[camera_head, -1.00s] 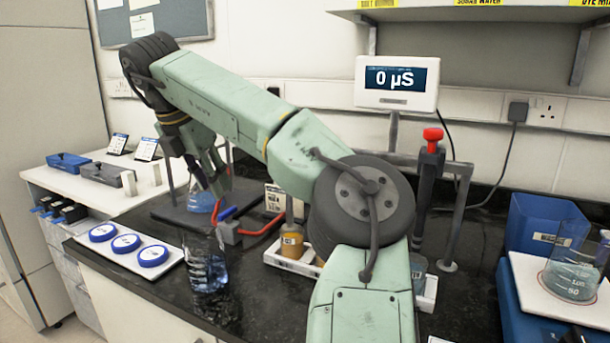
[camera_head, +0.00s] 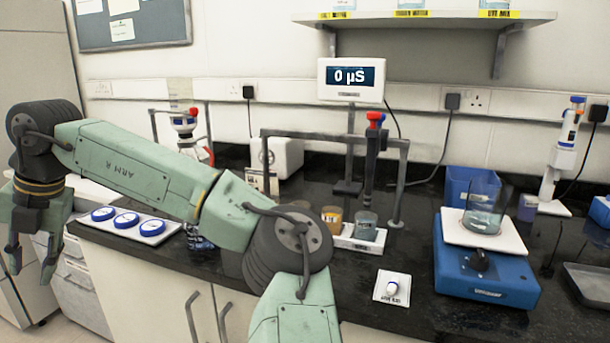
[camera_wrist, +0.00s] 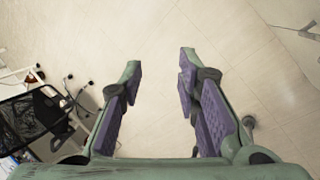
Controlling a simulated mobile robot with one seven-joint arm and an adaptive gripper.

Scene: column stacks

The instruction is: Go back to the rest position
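My gripper (camera_head: 32,262) hangs at the far left of the head view, out past the left end of the bench and in front of the pale cabinets. In the wrist view my gripper (camera_wrist: 160,75) is open, with its purple-padded fingers wide apart. Nothing is between them, and bare floor shows below. My green arm reaches left across the front of the bench. It hides part of the worktop behind it.
A chair (camera_wrist: 35,120) stands on the floor (camera_wrist: 160,120).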

